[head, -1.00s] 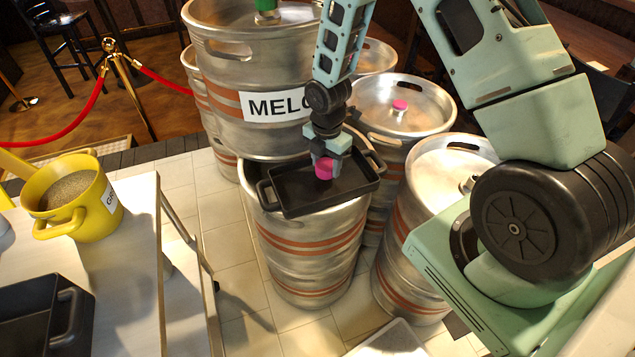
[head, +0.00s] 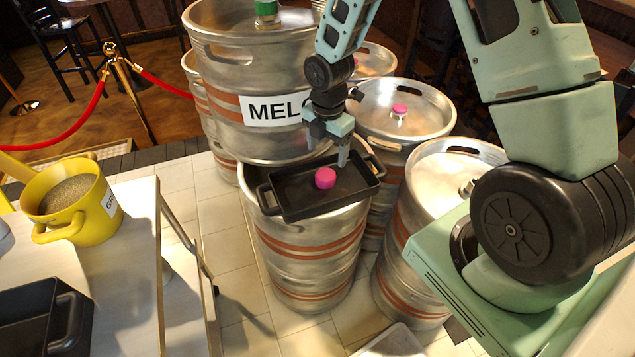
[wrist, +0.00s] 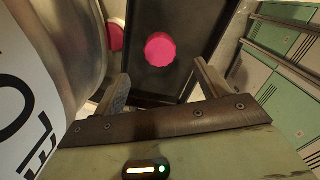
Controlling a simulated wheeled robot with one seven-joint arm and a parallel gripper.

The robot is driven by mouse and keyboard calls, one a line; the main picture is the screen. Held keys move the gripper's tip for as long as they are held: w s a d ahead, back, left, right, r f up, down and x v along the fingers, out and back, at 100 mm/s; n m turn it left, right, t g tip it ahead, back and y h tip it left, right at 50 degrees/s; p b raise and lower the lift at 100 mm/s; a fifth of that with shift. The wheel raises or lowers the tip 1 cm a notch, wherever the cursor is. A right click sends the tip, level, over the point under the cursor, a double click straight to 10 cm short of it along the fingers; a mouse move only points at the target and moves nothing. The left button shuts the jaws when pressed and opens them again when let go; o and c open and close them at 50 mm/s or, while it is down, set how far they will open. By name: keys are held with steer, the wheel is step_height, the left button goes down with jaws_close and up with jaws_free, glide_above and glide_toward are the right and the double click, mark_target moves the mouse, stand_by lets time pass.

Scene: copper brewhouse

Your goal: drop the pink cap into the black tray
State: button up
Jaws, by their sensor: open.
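The pink cap (head: 325,178) lies in the black tray (head: 287,204), near the middle of its floor. The tray sits on top of a steel keg. My gripper (head: 328,155) is open and empty above the tray, a little behind and above the cap and apart from it. In the wrist view the cap (wrist: 161,49) shows beyond and between the spread fingers (wrist: 160,88), resting on the dark floor of the tray (wrist: 190,22).
A large labelled keg (head: 250,75) stands behind left of the tray. Another keg (head: 400,110) behind right carries its own pink cap (head: 399,109). A yellow pot (head: 85,205) and a second black tray (head: 40,320) are on the left table.

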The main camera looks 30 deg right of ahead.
step_height(320, 180, up, 11)
steer(key=shift+r, duration=0.15)
stand_by(0.4)
steer(key=s+a+r+m, duration=0.3)
steer(key=s+a+m, duration=0.1)
steer(key=s+a, duration=0.25)
steer(key=s+a+r+m, duration=0.3)
steer(key=s+a, duration=0.2)
steer(key=a, duration=0.3)
steer(key=s+a+m, duration=0.2)
steer(key=s+m, duration=0.1)
steer(key=s, duration=0.3)
steer(key=s+a+r+m, duration=0.1)
steer(key=s+a+m, duration=0.1)
steer(key=s+m, duration=0.2)
steer(key=s, duration=0.3)
steer(key=shift+s+a+r+y, duration=0.15)
steer(key=shift+a+r+y, duration=0.1)
steer(key=shift+a+y, duration=0.1)
